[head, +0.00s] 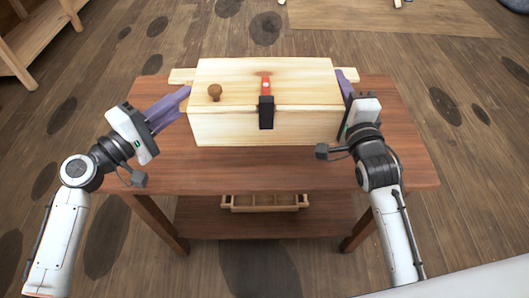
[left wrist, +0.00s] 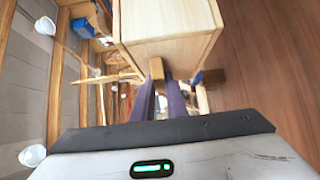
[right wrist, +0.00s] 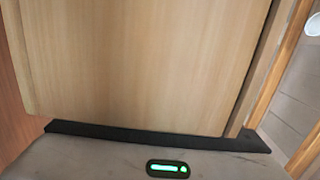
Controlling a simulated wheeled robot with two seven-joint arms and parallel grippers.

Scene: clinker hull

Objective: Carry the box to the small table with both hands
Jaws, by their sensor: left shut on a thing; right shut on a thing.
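My left gripper (head: 183,96) is shut on a wooden handle (left wrist: 156,69) at the box's left end. My right gripper (head: 346,84) is shut at the right end; its grip is hidden, and the box's end panel (right wrist: 140,60) fills the right wrist view. I cannot tell whether this is the small table.
A pale wooden bar (head: 182,76) shows behind the box. A divided wooden tray (head: 265,203) sits on the table's lower shelf. A wooden rack (head: 35,35) stands at the upper left. A pale mat (head: 400,18) lies beyond the table. The plank floor on both sides looks clear.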

